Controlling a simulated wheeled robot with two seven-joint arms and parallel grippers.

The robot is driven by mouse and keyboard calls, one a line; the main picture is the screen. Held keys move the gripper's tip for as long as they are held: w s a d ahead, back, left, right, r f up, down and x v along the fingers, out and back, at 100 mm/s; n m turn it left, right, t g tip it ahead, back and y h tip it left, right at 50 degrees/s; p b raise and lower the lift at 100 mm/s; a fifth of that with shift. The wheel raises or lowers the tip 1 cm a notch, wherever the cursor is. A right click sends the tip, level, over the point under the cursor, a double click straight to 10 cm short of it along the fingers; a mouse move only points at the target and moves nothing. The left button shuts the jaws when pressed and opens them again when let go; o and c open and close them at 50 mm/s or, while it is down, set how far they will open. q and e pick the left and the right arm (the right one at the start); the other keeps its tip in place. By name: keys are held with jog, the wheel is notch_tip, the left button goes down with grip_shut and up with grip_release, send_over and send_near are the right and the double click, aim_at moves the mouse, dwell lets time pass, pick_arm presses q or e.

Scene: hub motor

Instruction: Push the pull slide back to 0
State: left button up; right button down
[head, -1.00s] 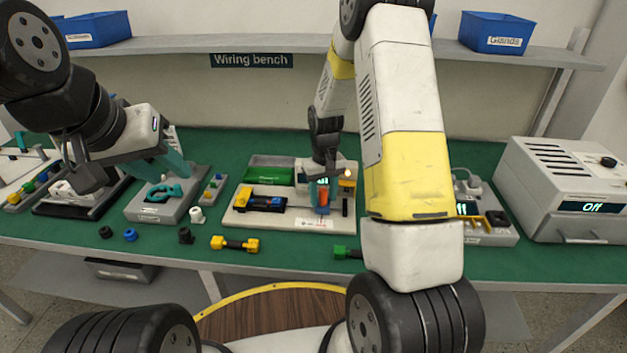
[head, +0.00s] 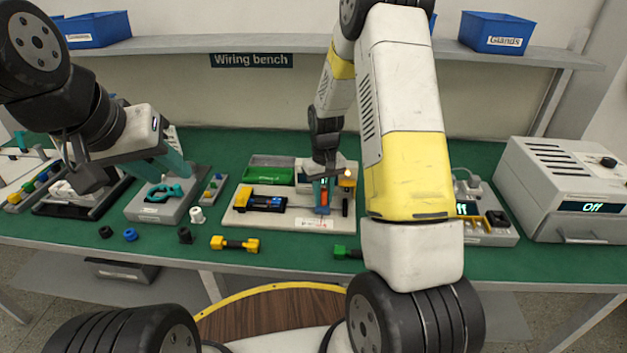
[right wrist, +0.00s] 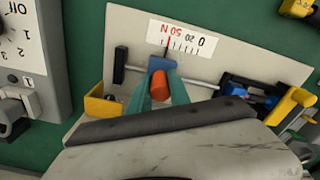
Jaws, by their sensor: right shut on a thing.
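The pull slide (right wrist: 160,64) is a blue block on a thin metal rod, with a red-orange grip (right wrist: 160,86). Its red pointer stands by the 50 end of the white scale (right wrist: 180,38), away from the 0. My right gripper (right wrist: 161,90) is shut on the red-orange grip, its teal fingers on either side. In the head view, my right gripper (head: 323,198) is over the right half of the pale fixture board (head: 280,226), partly covering the slide. My left gripper (head: 178,166) is over the grey block at left; its finger gap is unclear.
A yellow-ended part (head: 235,244) lies in front.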

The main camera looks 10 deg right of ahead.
dwell(0.8)
jog(key=shift+w+a, duration=0.25)
jog(key=shift+a, duration=0.65)
jog(key=shift+w+a, duration=0.3)
jog(key=shift+a, duration=0.55)
jog(key=shift+w+a, duration=0.25)
jog(key=shift+a, duration=0.65)
jog(key=c, duration=1.2)
grip_release()
jog(key=shift+a, duration=0.15)
jog(key=shift+r, duration=0.15)
notch_tip(320, 180, up, 8)
jog(key=shift+f, duration=0.2)
